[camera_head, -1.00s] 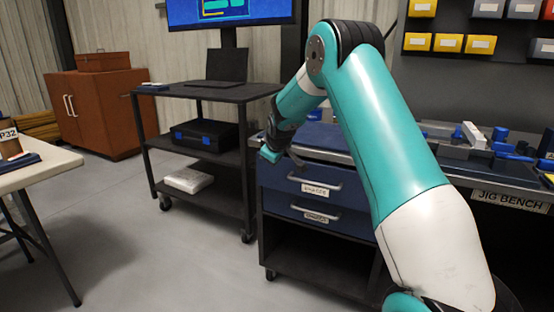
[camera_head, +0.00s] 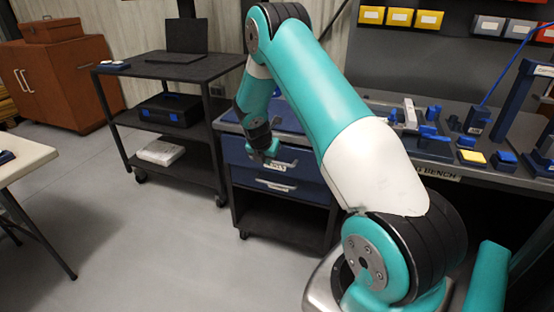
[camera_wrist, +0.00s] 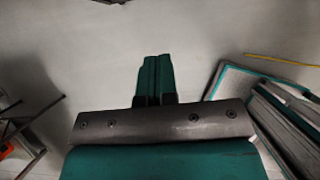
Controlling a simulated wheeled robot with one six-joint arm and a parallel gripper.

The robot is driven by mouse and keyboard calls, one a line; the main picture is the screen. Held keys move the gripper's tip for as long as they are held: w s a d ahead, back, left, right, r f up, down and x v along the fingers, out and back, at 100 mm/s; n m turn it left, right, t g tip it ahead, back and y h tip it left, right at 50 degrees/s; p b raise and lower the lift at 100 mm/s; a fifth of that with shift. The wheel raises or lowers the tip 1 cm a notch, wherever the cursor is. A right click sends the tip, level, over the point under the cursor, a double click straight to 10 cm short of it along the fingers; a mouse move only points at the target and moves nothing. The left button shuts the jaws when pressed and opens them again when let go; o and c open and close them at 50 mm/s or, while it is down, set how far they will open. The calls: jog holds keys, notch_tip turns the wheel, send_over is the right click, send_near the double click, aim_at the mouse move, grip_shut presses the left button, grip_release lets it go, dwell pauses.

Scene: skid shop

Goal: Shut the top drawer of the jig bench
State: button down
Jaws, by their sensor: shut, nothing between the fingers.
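The jig bench (camera_head: 446,175) stands at the right, with a blue two-drawer unit at its left end. The top drawer (camera_head: 236,152) has a blue front with a pale bar handle and a white label. How far it stands out is hard to tell. The lower drawer (camera_head: 240,178) is just below, with its own handle and label. My gripper (camera_head: 268,158) overlaps the top drawer's front near the handle and hides part of it; contact is unclear. In the wrist view my gripper's teal fingers (camera_wrist: 154,78) are together and empty, over grey floor.
A black cart (camera_head: 150,68) with a laptop and a black case stands just left of the drawers. A white-topped table (camera_head: 22,163) is at the far left. Blue fixtures (camera_head: 430,137) crowd the bench top. Open floor lies in front of the drawers.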

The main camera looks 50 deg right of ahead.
aim_at(275, 163)
jog(key=shift+w+d+f+p, duration=0.15)
jog(key=shift+w+d+f, duration=0.35)
jog(key=shift+d+f, duration=0.7)
jog(key=shift+w+d+f+p, duration=0.15)
jog(key=shift+w+d+f, duration=0.4)
jog(key=shift+d+f, duration=0.7)
jog(key=shift+w+d+f+p, duration=0.15)
jog(key=shift+w+d+f, duration=0.35)
jog(key=shift+d+f, duration=0.7)
jog(key=shift+w, duration=0.1)
